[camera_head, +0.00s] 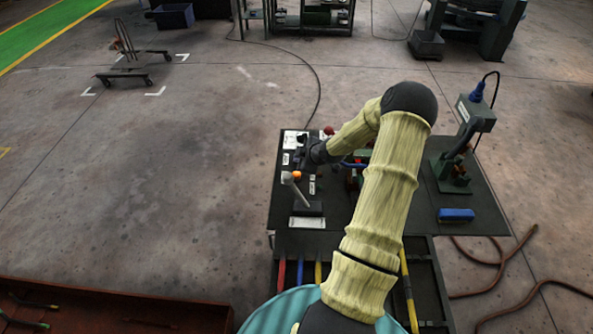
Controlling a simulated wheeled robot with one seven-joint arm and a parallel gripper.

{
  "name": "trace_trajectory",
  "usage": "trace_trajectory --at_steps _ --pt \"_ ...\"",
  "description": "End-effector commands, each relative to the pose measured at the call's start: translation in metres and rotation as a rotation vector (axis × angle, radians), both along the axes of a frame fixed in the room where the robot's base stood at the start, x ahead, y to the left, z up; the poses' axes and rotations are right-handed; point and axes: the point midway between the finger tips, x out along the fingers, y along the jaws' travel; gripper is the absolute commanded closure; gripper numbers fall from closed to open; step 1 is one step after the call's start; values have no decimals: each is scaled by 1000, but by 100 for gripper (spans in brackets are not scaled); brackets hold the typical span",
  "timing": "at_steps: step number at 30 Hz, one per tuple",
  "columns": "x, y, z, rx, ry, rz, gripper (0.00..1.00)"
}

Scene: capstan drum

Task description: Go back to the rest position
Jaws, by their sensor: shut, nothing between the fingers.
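My arm, in a pale yellow sleeve, reaches forward over the dark workbench (405,208) in the head view. My gripper (302,158) is at the arm's far end, small and dark, above the bench's left part. It is shut and holds nothing. My forearm hides the middle of the bench, including part of some red and blue parts.
A green bench machine (467,140) with a cable stands at the bench's right, with a blue block (456,214) in front. A red hose (490,262) lies on the floor at right. A wheeled dolly (130,62) is far left.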

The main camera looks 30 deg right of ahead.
Motion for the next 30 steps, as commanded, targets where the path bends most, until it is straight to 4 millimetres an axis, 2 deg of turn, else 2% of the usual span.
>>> trace_trajectory --at_steps 3,20,23,30 --pt "0 0 8 0 0 0 100" --pt "0 0 9 0 0 0 100" --pt "0 0 18 -1 0 1 100" --pt "0 0 61 -1 0 1 100"
